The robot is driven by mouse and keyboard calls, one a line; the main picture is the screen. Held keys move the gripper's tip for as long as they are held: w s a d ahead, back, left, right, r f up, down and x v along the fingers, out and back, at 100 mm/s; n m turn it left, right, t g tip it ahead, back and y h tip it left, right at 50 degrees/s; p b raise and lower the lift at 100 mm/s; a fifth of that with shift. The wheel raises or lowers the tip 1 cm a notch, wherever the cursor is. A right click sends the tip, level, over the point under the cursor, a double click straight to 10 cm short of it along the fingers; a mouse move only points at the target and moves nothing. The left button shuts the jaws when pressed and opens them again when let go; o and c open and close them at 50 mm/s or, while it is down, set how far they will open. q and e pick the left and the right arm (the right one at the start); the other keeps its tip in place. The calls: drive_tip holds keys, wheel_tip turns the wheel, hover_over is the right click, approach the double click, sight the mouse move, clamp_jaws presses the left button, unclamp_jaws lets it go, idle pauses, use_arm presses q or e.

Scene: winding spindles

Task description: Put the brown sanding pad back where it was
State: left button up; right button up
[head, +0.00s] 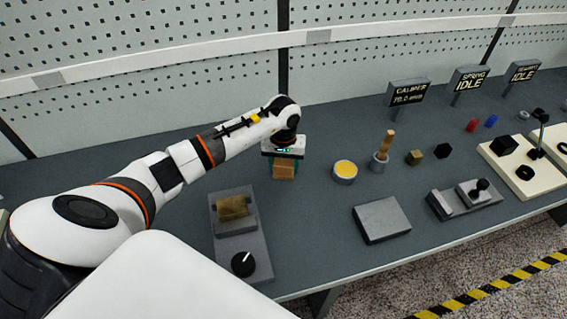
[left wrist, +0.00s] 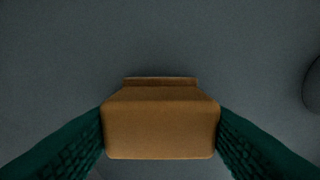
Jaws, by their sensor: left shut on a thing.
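The brown sanding pad (head: 284,170) is a small block between the fingers of my left gripper (head: 286,163), toward the back of the bench. In the left wrist view the pad (left wrist: 160,125) fills the space between the two dark green fingers (left wrist: 160,145), which touch its sides. A stepped edge shows at its far side. The grey bench top lies below; I cannot tell whether the pad touches it. My right gripper is not in view.
A winding fixture (head: 239,236) with a brown roll and a black knob stands in front of the gripper. A yellow-topped tin (head: 345,171) stands to its right, then a wooden-handled tool in a cup (head: 383,152). A grey block (head: 382,220) lies nearer the front edge.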

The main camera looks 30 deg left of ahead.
sight(284, 163)
use_arm(q)
drive_tip(key=shift+f, duration=0.2)
drive_tip(key=o, duration=1)
drive_tip(key=shift+c, duration=0.2)
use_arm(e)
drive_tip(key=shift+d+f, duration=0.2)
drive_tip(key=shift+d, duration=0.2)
use_arm(q)
drive_tip(key=shift+r, duration=0.1)
drive_tip(key=shift+r, duration=0.5)
wheel_tip(284, 163, up, 11)
drive_tip(key=b, duration=0.3)
drive_tip(key=shift+r, duration=0.15)
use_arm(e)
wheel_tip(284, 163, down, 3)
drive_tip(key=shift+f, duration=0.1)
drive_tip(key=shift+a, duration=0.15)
